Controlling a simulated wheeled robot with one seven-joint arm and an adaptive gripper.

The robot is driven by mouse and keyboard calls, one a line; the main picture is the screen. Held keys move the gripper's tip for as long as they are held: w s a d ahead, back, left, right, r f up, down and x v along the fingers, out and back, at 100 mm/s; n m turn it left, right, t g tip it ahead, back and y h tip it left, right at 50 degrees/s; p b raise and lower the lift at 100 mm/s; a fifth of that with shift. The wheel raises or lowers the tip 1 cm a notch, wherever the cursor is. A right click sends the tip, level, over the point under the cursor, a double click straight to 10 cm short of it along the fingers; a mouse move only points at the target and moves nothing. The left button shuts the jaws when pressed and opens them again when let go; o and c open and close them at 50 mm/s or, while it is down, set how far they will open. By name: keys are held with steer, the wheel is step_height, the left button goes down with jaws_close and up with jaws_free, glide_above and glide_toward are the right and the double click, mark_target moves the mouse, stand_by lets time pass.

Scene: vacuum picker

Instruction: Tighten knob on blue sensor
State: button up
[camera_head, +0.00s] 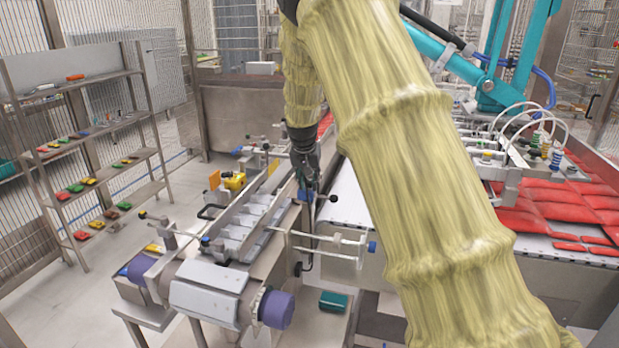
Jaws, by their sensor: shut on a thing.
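My arm in its yellow cover reaches across the middle of the view. My gripper (309,182) points down at the right side of the narrow conveyor. It is shut on a small part, which appears to be the knob at the blue sensor. The blue sensor (306,195) shows as a small blue patch right at the fingertips. The fingers hide most of the knob and part of the sensor, so how far the knob is turned cannot be seen.
The narrow conveyor (245,228) has metal rails and a purple roller end (277,309). A black ball handle (333,198) and a rod with a blue end knob (372,247) stick out near my gripper. Red packs (560,205) lie on the wide belt. A shelf (100,128) stands left.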

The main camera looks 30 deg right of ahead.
steer(key=m, duration=0.1)
steer(key=m+g+p, duration=0.1)
steer(key=m, duration=0.1)
steer(key=m+h, duration=0.1)
steer(key=shift+w+a+r+m+p, duration=0.1)
steer(key=shift+w+r+m+p, duration=0.2)
steer(key=shift+p, duration=0.1)
steer(key=m+g+p, duration=0.1)
steer(key=m+g, duration=0.1)
steer(key=m, duration=0.2)
steer(key=shift+w+f+m, duration=0.1)
steer(key=shift+w+m, duration=0.05)
steer(key=shift+m, duration=0.15)
steer(key=m+g+p, duration=0.1)
steer(key=m+g, duration=0.1)
steer(key=m, duration=0.2)
steer(key=shift+w+m, duration=0.15)
steer(key=shift+m, duration=0.15)
steer(key=m+g+y, duration=0.1)
steer(key=m, duration=0.3)
steer(key=shift+w+m+p, duration=0.15)
steer(key=shift+m+p, duration=0.25)
steer(key=shift+m+g, duration=0.3)
steer(key=shift+f, duration=0.1)
steer(key=o, duration=1)
